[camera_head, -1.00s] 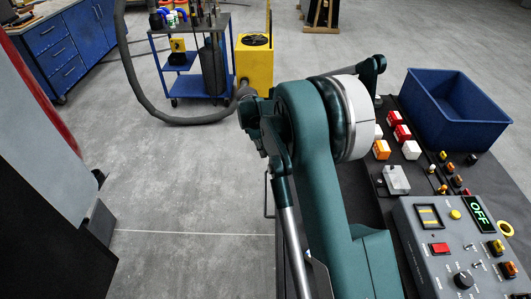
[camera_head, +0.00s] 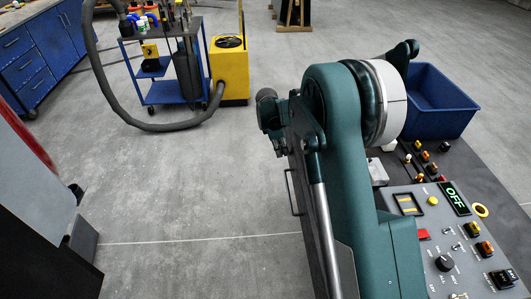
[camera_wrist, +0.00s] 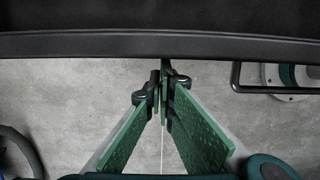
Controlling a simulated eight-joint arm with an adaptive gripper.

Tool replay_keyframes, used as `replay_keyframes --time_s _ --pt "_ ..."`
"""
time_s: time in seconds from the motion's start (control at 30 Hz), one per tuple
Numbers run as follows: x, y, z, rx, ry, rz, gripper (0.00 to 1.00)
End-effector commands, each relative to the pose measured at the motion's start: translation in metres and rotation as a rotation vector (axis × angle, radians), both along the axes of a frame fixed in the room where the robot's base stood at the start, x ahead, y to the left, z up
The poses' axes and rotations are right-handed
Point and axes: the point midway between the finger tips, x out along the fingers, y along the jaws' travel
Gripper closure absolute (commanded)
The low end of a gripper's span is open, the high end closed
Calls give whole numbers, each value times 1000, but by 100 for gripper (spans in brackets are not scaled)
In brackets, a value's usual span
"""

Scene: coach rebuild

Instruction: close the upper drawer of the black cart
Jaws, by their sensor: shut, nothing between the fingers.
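The black cart (camera_head: 487,182) is at the right of the head view, its top partly hidden behind my arm. A thin dark handle (camera_head: 291,192) sticks out at its left side. In the wrist view, a black panel with a raised edge (camera_wrist: 160,45) spans the top, and a black bar handle (camera_wrist: 236,76) is at the right. I cannot tell which drawer each handle belongs to, or how far the upper drawer is open. My gripper (camera_wrist: 161,85) is shut and empty, its green fingers just below the black edge; contact is unclear. My arm hides the gripper in the head view.
A control panel (camera_head: 424,266) with an OFF display and a blue bin (camera_head: 440,105) are on the cart. A blue trolley (camera_head: 163,93), a yellow machine (camera_head: 229,75) and a blue cabinet (camera_head: 40,60) stand farther back.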

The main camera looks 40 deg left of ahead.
Motion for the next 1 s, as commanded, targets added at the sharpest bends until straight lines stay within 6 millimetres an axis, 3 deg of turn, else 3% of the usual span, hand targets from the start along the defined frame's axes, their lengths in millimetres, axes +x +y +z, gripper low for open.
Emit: replay_keyframes --time_s 0.3,0.6,1.0 --pt "65 -66 0 -1 0 -5 100" --pt "115 -115 0 0 0 -3 100" --pt "138 -139 0 -1 -1 -1 100"
